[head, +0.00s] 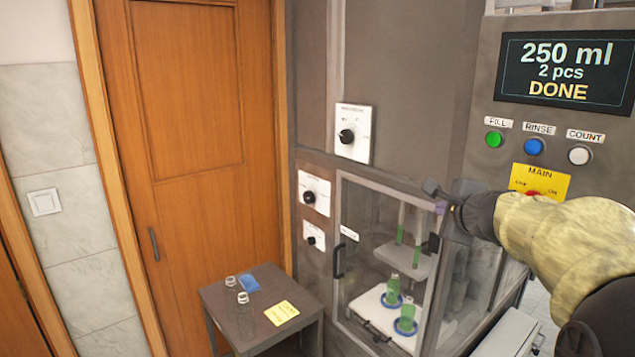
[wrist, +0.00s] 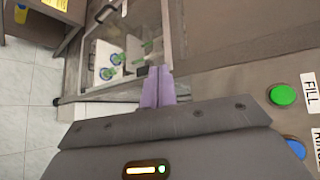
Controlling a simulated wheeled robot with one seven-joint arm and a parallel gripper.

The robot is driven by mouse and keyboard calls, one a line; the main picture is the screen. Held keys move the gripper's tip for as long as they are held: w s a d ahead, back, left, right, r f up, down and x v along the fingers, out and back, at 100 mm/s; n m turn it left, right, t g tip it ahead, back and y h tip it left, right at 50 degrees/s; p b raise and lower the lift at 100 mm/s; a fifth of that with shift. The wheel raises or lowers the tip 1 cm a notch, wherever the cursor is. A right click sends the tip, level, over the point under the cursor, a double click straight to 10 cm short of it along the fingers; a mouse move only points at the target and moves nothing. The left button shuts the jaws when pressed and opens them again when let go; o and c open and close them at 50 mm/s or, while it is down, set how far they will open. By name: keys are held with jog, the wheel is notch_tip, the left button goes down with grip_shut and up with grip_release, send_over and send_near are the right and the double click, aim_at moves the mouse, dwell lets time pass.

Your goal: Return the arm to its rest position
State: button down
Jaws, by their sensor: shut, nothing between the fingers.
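My arm reaches in from the right in the head view, in front of the machine's panel. My gripper (head: 438,190) is at its end, near the top corner of the glass-fronted cabinet (head: 345,200). In the wrist view the purple fingers of my gripper (wrist: 158,82) are together with nothing between them. The display (head: 565,68) reads "250 ml, 2 pcs, DONE". The yellow MAIN switch plate (head: 538,178) is partly hidden by my arm.
Green FILL (head: 494,139), blue RINSE (head: 533,147) and white COUNT (head: 579,155) buttons sit under the display. Green bottles (head: 406,315) stand inside the cabinet. A small table (head: 240,347) with glass jars stands before a wooden door (head: 190,100).

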jog(key=s+a+f+n+g, duration=0.3)
jog(key=s+f+n, duration=0.4)
jog(key=f, duration=0.3)
jog(key=s+a+f+n+g, duration=0.4)
jog(key=s+f+n, duration=0.3)
jog(key=s+f, duration=0.2)
jog(key=s+a+f+n+g+b, duration=0.1)
jog(key=s+a+f+n+g, duration=0.3)
jog(key=s+f+n, duration=0.3)
notch_tip(320, 180, down, 5)
jog(key=shift+s, duration=0.55)
jog(key=shift+a, duration=0.1)
